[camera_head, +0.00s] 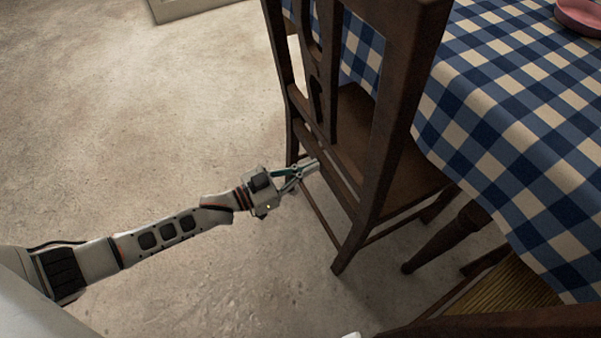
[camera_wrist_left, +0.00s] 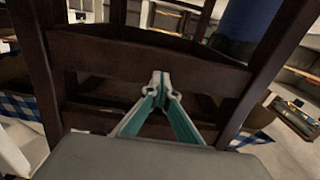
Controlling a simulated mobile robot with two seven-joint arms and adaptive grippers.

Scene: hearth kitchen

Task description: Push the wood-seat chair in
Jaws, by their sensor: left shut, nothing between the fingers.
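The dark wood-seat chair (camera_head: 386,130) stands at the checked table with its back toward my left arm. Its seat reaches partly under the cloth's edge. My left gripper (camera_head: 311,166) is shut and empty, its tips at the lower part of the chair's back. In the left wrist view the gripper (camera_wrist_left: 160,80) points at the chair's lower back rail (camera_wrist_left: 150,60), between the two back posts. I cannot tell whether the tips touch the rail. My right gripper is not in view.
The table with its blue and cream checked cloth (camera_head: 500,90) fills the right side. A pink dish (camera_head: 578,14) sits on it. Another chair with a woven seat (camera_head: 505,290) is at the lower right. The stone floor (camera_head: 150,120) to the left is clear.

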